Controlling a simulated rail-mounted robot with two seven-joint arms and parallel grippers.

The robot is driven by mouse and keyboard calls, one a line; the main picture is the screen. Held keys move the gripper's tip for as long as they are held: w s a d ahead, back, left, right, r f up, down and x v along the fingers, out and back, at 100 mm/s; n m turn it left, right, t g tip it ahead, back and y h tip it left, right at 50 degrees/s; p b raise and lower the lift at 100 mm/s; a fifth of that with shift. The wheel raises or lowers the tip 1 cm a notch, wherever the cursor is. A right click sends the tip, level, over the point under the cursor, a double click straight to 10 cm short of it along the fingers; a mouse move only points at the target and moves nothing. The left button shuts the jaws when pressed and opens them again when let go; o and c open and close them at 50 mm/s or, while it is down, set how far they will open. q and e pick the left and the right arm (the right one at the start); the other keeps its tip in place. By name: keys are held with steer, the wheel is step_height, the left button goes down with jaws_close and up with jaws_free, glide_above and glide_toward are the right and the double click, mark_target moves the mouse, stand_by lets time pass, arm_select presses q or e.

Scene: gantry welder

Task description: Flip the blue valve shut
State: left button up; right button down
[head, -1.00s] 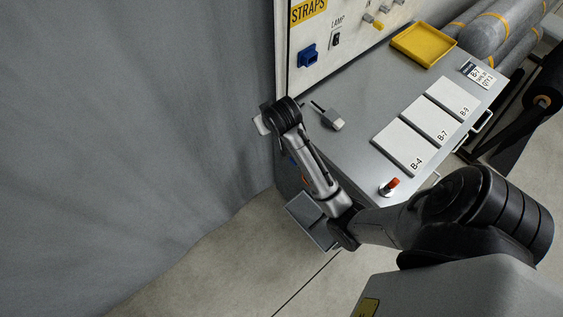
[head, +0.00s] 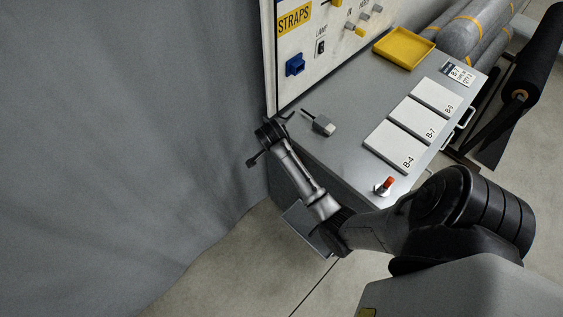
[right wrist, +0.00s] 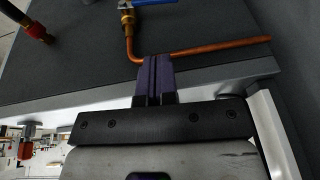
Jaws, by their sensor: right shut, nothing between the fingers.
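The blue valve shows at the top edge of the right wrist view: a blue lever (right wrist: 152,2), partly cut off by the frame, on a brass body (right wrist: 127,20). A bent copper pipe (right wrist: 200,50) runs from the body down and then to the right. My right gripper (right wrist: 155,62) is shut and empty. Its fingertips overlap the pipe's bend in that view, below the lever; I cannot tell whether they touch it. In the head view the right gripper (head: 253,161) is at the cabinet's left end, and the valve is hidden. My left gripper is not in view.
A red valve handle (right wrist: 36,30) is at the upper left of the right wrist view. The grey cabinet top (head: 345,105) holds white bin cards (head: 390,147), a yellow tray (head: 404,47) and a red-topped item (head: 387,184). A grey curtain (head: 120,130) hangs at left.

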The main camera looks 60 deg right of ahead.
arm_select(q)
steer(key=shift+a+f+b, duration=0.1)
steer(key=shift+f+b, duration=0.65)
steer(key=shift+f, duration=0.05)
arm_select(e)
steer(key=a+x, duration=0.1)
steer(key=x, duration=1.1)
steer(key=shift+w, duration=0.3)
steer(key=shift+d+f, duration=0.1)
